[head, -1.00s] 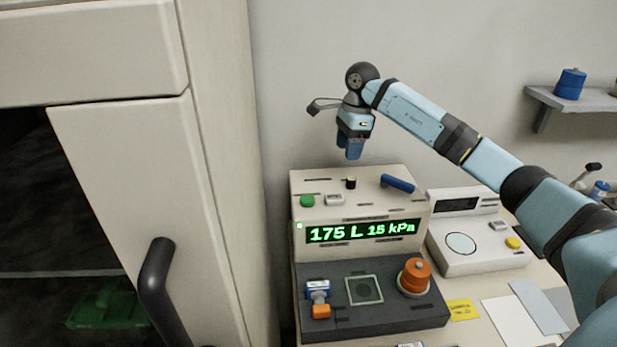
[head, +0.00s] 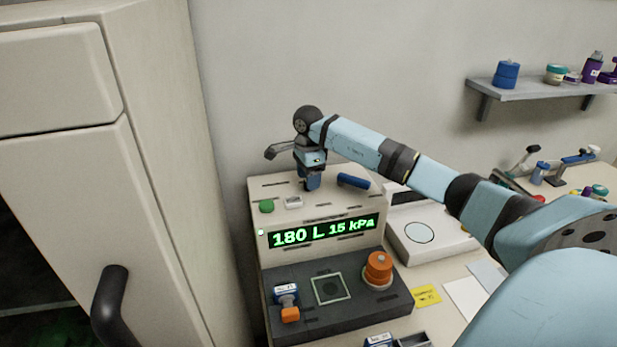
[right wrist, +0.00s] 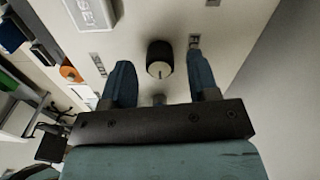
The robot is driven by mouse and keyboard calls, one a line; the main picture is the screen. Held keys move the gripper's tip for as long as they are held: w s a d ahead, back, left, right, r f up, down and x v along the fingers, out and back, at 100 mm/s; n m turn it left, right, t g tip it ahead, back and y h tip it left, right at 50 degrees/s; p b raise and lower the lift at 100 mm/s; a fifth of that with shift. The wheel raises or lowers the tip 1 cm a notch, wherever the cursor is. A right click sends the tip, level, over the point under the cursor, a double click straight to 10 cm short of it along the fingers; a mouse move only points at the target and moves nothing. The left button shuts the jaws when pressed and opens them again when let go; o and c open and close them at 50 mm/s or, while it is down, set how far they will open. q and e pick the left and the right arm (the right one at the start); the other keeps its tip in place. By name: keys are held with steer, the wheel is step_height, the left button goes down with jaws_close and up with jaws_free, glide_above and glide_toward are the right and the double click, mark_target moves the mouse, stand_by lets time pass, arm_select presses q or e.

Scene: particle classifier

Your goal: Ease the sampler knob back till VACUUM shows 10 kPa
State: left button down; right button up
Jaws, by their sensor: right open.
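The sampler (head: 260,248) is a cream and dark grey unit with a sloped front. Its green display (head: 324,231) reads 180 L and 15 kPa. My right gripper (head: 311,186) points down at the sampler's top panel. In the right wrist view, the black knob (right wrist: 159,58) with a pale end sits between the two open blue fingers (right wrist: 160,62), with a gap on each side. In the head view my gripper hides the knob. My left gripper is not in view.
A green button (head: 267,206), a light grey button (head: 293,202) and a blue handle (head: 353,181) are close to my gripper on the top panel. An orange knob (head: 378,268) stands on the lower deck. A tall cabinet (head: 165,150) stands at left.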

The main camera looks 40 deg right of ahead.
steer(key=shift+f, duration=0.35)
steer(key=c, duration=0.9)
steer(key=shift+c, duration=0.2)
